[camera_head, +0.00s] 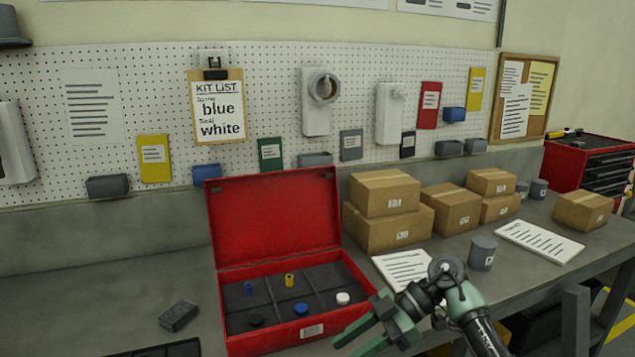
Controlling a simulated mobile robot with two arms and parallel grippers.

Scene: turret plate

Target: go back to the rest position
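My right gripper (352,343), green with a dark wrist, comes in from the lower right. It is at the front right corner of the open red case (277,268). Its two fingers point to the lower left, stand apart, and nothing shows between them. My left gripper is out of view. The case's compartments hold a blue piece (248,288), a yellow piece (289,280), a black disc (256,320), a blue disc (301,309) and a white disc (343,298).
A dark grey block (178,316) lies on the bench left of the case. Several cardboard boxes (385,193), a grey can (482,252) and paper sheets (540,241) stand or lie to the right. The bench's left part (90,290) is mostly clear.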

